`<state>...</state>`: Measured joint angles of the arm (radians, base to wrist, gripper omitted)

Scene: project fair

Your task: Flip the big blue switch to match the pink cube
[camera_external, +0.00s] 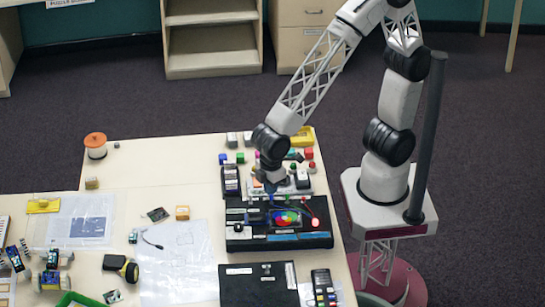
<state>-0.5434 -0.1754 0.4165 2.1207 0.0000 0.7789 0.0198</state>
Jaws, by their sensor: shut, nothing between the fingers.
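My gripper (271,190) points down over the back edge of a black box (262,241) on the table. Its fingers are small in the picture and look closed and empty. The box top carries a multicoloured disc (286,218), a red round part with a lead (315,222) and a small blue spot (238,228) at the left. I cannot tell which part is the big blue switch or how it is set. I cannot make out a pink cube. Small blue (222,158), green (240,157) and red (308,153) blocks stand behind the gripper.
A dark flat case (258,285) and a black handheld device (323,287) lie in front of the box. A dark meter (230,181) stands behind it. An orange-topped spool (95,145) is at the back left. The table's back left (150,170) is mostly clear.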

